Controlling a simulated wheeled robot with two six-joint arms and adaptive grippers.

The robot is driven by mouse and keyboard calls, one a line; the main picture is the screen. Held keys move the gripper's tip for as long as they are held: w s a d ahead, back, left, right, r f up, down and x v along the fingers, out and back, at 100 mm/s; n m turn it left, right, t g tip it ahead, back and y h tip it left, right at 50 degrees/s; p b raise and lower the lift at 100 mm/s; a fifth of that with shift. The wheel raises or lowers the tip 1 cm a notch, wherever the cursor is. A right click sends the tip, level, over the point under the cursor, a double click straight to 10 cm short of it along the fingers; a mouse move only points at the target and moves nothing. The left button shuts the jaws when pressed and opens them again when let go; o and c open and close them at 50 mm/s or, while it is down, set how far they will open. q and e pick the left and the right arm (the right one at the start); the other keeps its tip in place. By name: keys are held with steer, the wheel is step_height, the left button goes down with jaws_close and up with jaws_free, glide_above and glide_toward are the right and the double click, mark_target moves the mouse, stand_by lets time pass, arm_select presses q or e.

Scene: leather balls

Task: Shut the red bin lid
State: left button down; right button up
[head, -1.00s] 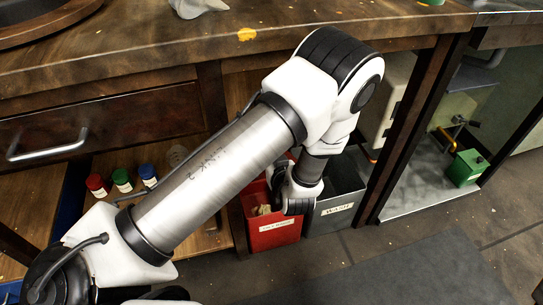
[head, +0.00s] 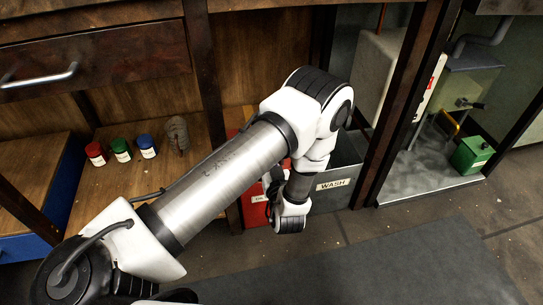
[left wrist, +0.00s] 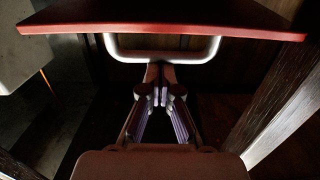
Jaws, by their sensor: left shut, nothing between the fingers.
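The red bin (head: 255,212) stands on the floor under the bench, left of the grey bin, and is mostly hidden by my left arm. In the left wrist view a red panel, apparently the lid (left wrist: 160,22), spans the top with its near edge facing me. A pale U-shaped metal handle (left wrist: 195,57) shows below that edge. My left gripper (left wrist: 160,70) is shut and empty, its fingertips overlapping the middle of the handle in the picture; I cannot tell whether they touch it. In the head view its fingers are hidden behind my wrist.
The grey bin labelled WASH (head: 335,183) is right of the red bin, close to a dark bench post (head: 405,110). Red, green and blue-capped jars (head: 121,150) stand on the shelf at left. The floor in front is clear.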

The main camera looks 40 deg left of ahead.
arm_select(q)
steer(key=f, duration=0.3)
steer(key=shift+s+d+f, duration=0.15)
steer(key=shift+s+d, duration=0.15)
steer(key=shift+d, duration=0.1)
steer(key=shift+s+f, duration=0.1)
steer(key=shift+f, duration=0.1)
arm_select(e)
steer(key=shift+s+d+f, duration=0.25)
steer(key=shift+d+f, duration=0.05)
steer(key=shift+d, duration=0.05)
